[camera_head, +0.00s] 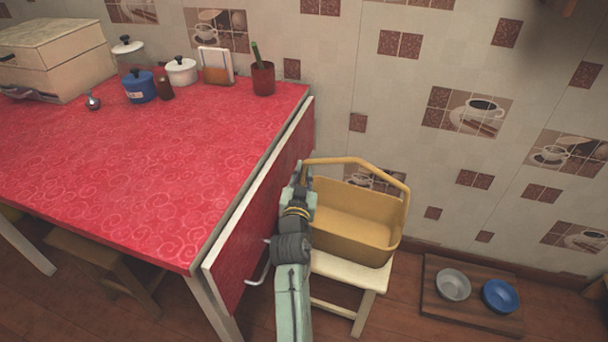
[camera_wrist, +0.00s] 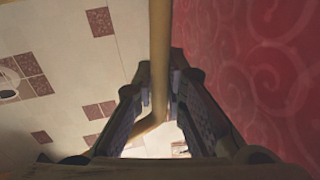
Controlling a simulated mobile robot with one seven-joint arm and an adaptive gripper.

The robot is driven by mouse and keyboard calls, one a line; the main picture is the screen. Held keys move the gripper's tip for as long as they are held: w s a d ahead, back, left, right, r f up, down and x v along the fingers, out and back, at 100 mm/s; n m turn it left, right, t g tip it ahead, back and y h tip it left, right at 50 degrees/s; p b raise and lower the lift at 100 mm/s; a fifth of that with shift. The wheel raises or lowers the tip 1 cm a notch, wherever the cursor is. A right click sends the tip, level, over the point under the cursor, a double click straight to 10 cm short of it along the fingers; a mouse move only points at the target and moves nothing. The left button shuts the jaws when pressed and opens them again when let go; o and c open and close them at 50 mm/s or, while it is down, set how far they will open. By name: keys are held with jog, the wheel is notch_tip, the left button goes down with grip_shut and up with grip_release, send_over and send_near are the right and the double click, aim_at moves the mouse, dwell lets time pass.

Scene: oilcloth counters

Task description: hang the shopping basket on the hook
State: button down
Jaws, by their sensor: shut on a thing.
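The yellow shopping basket (camera_head: 352,222) is at the stool beside the table's right end, upright, with its arched handle (camera_head: 355,162) raised. I cannot tell whether its base touches the seat. My gripper (camera_head: 304,178) is shut on the left part of the handle, beside the table's end panel. In the wrist view the handle bar (camera_wrist: 159,60) runs between the two fingers of my gripper (camera_wrist: 158,100). A pale bent metal hook (camera_head: 260,272) sticks out low from the red end panel, left of my arm.
The cream stool (camera_head: 350,272) stands under the basket. The red-covered table (camera_head: 150,170) fills the left, with pots and a cup (camera_head: 263,78) along its back. A wooden board (camera_head: 470,305) with grey and blue bowls lies on the floor at right. The tiled wall is behind.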

jog(key=c, duration=1.6)
grip_release()
jog(key=shift+c, duration=0.2)
jog(key=shift+f, duration=0.15)
jog(key=shift+s, duration=0.1)
